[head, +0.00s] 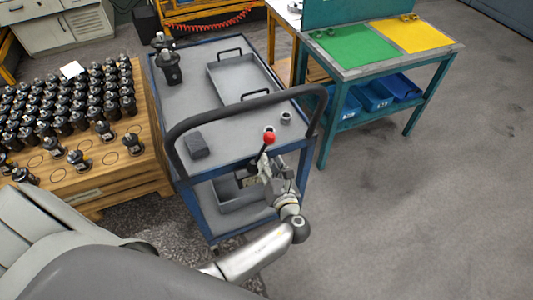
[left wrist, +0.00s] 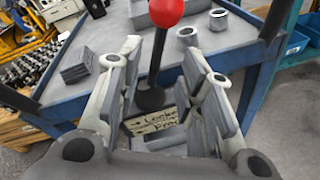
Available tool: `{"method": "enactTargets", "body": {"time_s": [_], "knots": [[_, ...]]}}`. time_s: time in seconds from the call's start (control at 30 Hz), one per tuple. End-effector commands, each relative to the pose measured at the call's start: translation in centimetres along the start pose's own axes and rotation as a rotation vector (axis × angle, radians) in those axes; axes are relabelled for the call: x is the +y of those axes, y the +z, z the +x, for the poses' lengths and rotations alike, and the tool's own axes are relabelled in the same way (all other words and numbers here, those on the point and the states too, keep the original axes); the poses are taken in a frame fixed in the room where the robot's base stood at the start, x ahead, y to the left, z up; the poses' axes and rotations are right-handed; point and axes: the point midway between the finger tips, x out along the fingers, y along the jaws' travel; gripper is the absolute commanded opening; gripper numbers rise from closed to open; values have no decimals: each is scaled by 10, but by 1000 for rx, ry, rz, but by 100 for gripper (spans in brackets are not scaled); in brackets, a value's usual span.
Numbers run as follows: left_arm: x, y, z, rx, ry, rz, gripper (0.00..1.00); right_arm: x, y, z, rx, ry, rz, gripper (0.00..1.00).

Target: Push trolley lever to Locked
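The blue trolley (head: 205,190) stands in the middle of the head view. Its lever has a red ball knob (head: 269,138) and a dark shaft, at the trolley's near side under the handle bar. In the left wrist view the red knob (left wrist: 166,10) and shaft (left wrist: 157,60) stand between the fingers of my left gripper (left wrist: 162,75). The fingers are open, with gaps visible on both sides of the shaft. A label plate (left wrist: 152,124) below shows partly hidden "Locked" and "Free" lettering. In the head view my left gripper (head: 268,170) is just below the knob. My right gripper is out of view.
The black handle bar (head: 225,106) arches over the trolley's near end. The top holds a grey tray (head: 243,78), a dark block (head: 196,146) and small rings (head: 286,117). A wooden pallet (head: 90,185) with many motors is left; a teal table (head: 345,65) stands right. Floor at right is clear.

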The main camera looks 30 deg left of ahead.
Motion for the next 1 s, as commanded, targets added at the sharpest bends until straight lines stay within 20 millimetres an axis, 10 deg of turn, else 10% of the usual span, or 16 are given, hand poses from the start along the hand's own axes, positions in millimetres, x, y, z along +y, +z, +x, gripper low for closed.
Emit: {"method": "enactTargets", "body": {"time_s": [0.3,0.87,1.0], "knots": [[0,0,-37,0,0,1,35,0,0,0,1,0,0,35],[0,-1,-38,1,-1,0,35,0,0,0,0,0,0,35],[-8,-28,-36,56,-36,-43,35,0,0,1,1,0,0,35]]}}
